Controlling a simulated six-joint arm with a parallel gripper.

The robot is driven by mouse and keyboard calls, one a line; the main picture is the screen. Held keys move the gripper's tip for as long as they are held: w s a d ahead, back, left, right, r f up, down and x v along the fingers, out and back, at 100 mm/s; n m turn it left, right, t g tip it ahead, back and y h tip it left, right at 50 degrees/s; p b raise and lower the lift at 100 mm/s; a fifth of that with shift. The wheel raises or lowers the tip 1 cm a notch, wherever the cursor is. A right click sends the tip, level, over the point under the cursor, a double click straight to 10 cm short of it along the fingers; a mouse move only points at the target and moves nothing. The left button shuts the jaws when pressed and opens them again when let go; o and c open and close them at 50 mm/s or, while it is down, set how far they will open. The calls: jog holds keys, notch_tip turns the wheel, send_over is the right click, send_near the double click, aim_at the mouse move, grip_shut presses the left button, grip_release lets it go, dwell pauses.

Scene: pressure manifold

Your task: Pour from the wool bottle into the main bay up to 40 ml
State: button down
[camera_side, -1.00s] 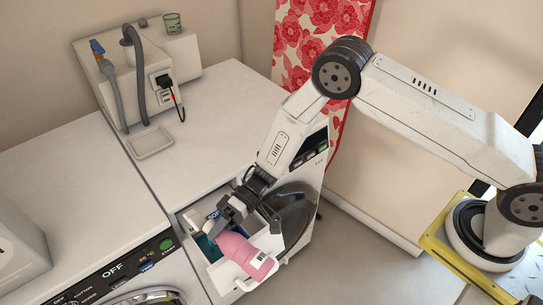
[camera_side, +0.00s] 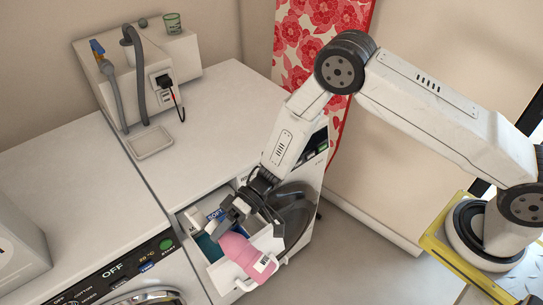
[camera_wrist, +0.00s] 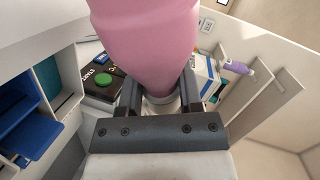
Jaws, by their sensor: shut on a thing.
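The pink wool bottle (camera_side: 238,250) lies strongly tilted over the open white detergent drawer (camera_side: 220,275), its labelled body pointing to the lower right. My gripper (camera_side: 234,212) is shut on its narrow neck end. In the wrist view the bottle (camera_wrist: 145,40) fills the upper middle, with its pale neck between the fingers (camera_wrist: 160,100). A blue-teal compartment (camera_side: 207,248) shows beside the bottle, and a SOFT label shows behind it. The bottle and gripper hide much of the drawer, so the main bay's level cannot be read. No stream of liquid is visible.
The drawer belongs to a white machine with a dark round door (camera_side: 292,215). Another machine stands left, with a control panel (camera_side: 120,268). The white top (camera_side: 205,120) is mostly clear apart from a shallow tray (camera_side: 151,143). A hose and plug stand at the back.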

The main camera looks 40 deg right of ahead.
aim_at(217, 225)
jog(key=shift+n, duration=0.6)
dwell(0.4)
jog(key=shift+w+r+n+t+y, duration=0.1)
jog(key=shift+r+n+t+y, duration=0.45)
jog(key=shift+r+n, duration=0.9)
notch_tip(217, 225, up, 2)
jog(key=shift+r+n+t+b, duration=0.25)
jog(key=shift+n+t+b, duration=0.15)
jog(key=shift+n, duration=0.25)
jog(key=shift+s+d+r+n+y, duration=0.15)
jog(key=shift+s+r+n+y, duration=0.1)
jog(key=shift+s+r+n, duration=0.35)
jog(key=shift+s+d+r+n+t+y+b, duration=0.2)
jog(key=shift+s+r+n+b, duration=0.1)
jog(key=shift+s+r+n, duration=0.5)
jog(key=shift+s+d+r+n+t+y+b, duration=0.2)
jog(key=shift+s+r+n, duration=0.4)
jog(key=shift+r+n, duration=0.4)
jog(key=shift+s+f+n+y, duration=0.25)
jog(key=shift+s+n, duration=0.3)
jog(key=shift+n, duration=0.35)
jog(key=shift+d, duration=0.1)
jog(key=shift+r, duration=0.1)
